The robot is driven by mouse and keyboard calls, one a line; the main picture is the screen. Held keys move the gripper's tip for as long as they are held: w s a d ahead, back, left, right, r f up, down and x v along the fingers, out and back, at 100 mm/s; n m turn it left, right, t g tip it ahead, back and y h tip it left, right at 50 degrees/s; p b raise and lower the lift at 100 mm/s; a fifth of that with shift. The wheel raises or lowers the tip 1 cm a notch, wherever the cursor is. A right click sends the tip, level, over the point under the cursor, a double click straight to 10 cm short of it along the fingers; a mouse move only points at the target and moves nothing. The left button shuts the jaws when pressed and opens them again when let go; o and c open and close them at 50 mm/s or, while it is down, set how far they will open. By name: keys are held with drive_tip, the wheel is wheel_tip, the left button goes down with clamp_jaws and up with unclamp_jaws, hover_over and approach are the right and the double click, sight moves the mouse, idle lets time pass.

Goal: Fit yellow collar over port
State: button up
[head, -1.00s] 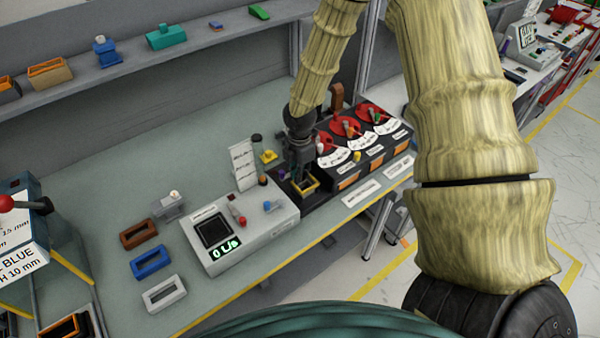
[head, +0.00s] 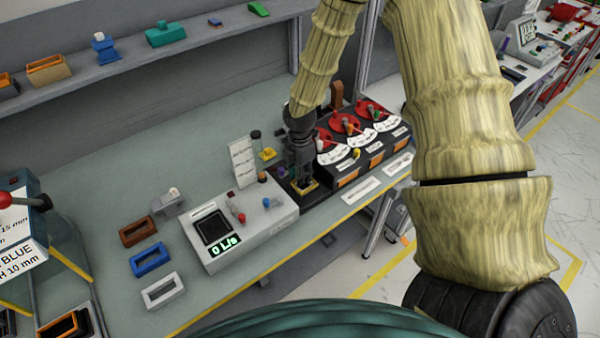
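The yellow collar (head: 311,185) is at the front end of the black dashboard module, right below my gripper (head: 302,181). Parts of its yellow rim show on both sides of my fingers. My gripper points down with its fingertips at the collar. The fingers are small and dark against the black module, so I cannot tell whether they are closed on the collar. The port is hidden under the gripper and collar. I cannot tell whether the collar is around it or resting above it.
The grey meter box (head: 238,232) stands close on the left of my gripper. Red dials (head: 346,124) stand close on the right. White (head: 163,291), blue (head: 150,259) and brown (head: 138,231) rectangular collars lie on the left bench. The bench behind is mostly clear.

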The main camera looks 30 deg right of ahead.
drive_tip(key=shift+w, duration=0.1)
drive_tip(key=shift+w+r+p, duration=0.1)
drive_tip(key=shift+r+p, duration=0.4)
drive_tip(key=shift+r, duration=0.25)
drive_tip(key=shift+f+b, duration=0.1)
drive_tip(key=shift+b, duration=0.6)
